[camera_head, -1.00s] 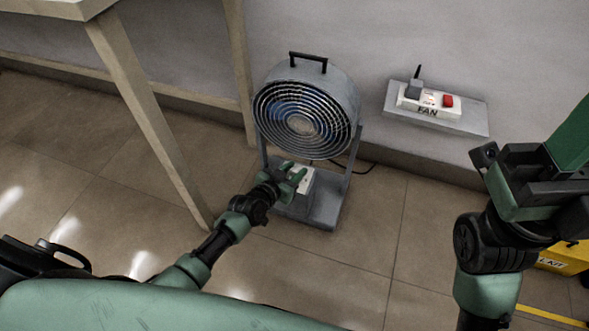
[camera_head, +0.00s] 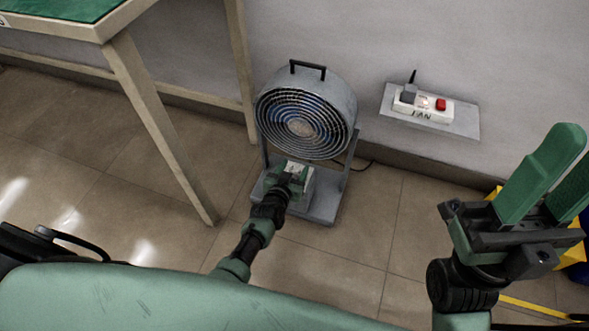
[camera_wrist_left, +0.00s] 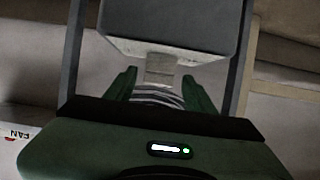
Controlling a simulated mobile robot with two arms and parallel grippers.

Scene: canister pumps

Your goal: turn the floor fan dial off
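The floor fan (camera_head: 305,115) is a grey drum with a wire grille and black top handle, standing on a grey base. A light control box (camera_head: 301,171) sits low under the drum. My left gripper (camera_head: 291,176) is at this box and hides part of it. In the left wrist view, my open left gripper (camera_wrist_left: 160,88) has one finger on each side of a pale block-like dial (camera_wrist_left: 160,68) on the box; contact cannot be told. The dial's setting is not readable. My right gripper (camera_head: 560,175) is raised at the right, open and empty.
A wall shelf (camera_head: 461,123) holds a power strip (camera_head: 424,107) labelled FAN, with a red switch and a plug. A wooden table leg (camera_head: 160,130) stands left of the fan. A yellow case is partly hidden behind my right gripper. Floor in front is clear.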

